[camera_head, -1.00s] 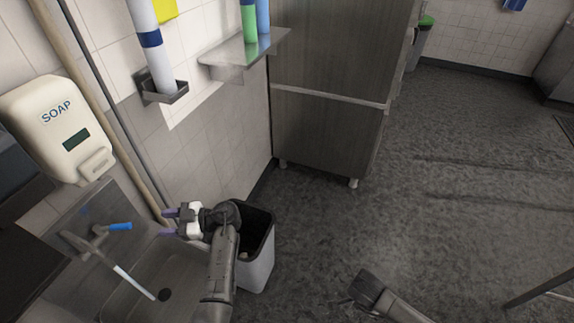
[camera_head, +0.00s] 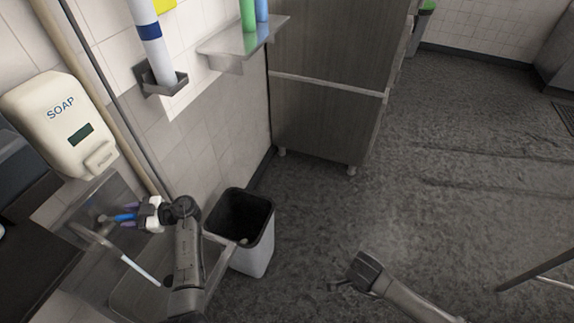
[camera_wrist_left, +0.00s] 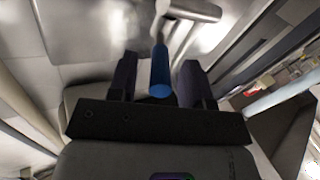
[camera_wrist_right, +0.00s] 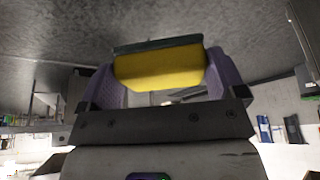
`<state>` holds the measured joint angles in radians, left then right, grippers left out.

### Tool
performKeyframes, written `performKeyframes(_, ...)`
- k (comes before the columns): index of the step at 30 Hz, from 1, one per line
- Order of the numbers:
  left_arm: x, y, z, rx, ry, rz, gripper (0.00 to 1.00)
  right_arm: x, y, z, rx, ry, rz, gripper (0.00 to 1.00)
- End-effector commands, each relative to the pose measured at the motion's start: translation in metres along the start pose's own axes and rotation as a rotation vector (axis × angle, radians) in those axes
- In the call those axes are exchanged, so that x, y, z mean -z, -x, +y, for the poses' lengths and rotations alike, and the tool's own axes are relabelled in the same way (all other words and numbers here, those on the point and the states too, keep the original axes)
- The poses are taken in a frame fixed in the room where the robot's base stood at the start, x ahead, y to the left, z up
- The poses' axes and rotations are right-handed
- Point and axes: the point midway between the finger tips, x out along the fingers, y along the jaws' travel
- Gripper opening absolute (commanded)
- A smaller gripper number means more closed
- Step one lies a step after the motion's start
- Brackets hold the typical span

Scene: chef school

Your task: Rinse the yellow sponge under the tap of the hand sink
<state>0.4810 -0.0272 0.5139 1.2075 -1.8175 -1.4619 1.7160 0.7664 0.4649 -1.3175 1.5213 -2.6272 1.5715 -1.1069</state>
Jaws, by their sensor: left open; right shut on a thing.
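The yellow sponge (camera_wrist_right: 160,68), with a dark layer along one face, is held between the purple fingers of my right gripper (camera_wrist_right: 165,85). In the head view my right gripper (camera_head: 340,286) is over the floor at bottom centre; the sponge is hidden there. The tap (camera_head: 92,234) of the hand sink (camera_head: 130,300) has a blue lever (camera_head: 122,217). A pale streak like running water (camera_head: 140,270) falls from the spout toward the basin. My left gripper (camera_head: 128,215) is open, with its fingers on either side of the lever. The blue lever also shows between them in the left wrist view (camera_wrist_left: 160,75).
A soap dispenser (camera_head: 65,125) hangs on the wall above the sink. A waste bin (camera_head: 252,255) stands right beside the sink, close to my left arm. A wall shelf (camera_head: 240,45) and a tall cabinet (camera_head: 325,100) are behind.

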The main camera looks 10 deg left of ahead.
Motion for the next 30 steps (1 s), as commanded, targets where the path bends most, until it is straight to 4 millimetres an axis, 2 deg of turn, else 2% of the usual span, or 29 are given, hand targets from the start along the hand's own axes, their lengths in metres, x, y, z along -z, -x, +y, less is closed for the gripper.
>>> performKeyframes(10, -0.0004, -0.0025, -0.0003, 0.001, 0.0, 0.0, 0.45, 0.0003, 0.0004, 0.0, 0.0, 0.0, 0.0, 0.67)
performKeyframes(24, -0.0003, -0.0022, -0.0003, 0.001, 0.0, -0.001, 0.0, 0.0003, 0.0005, 0.0, 0.0, 0.0, 0.0, 0.67)
performKeyframes(30, -0.0002, -0.0022, -0.0003, 0.001, 0.0, -0.001, 0.0, 0.0003, 0.0005, 0.0, 0.0, 0.0, 0.0, 0.67)
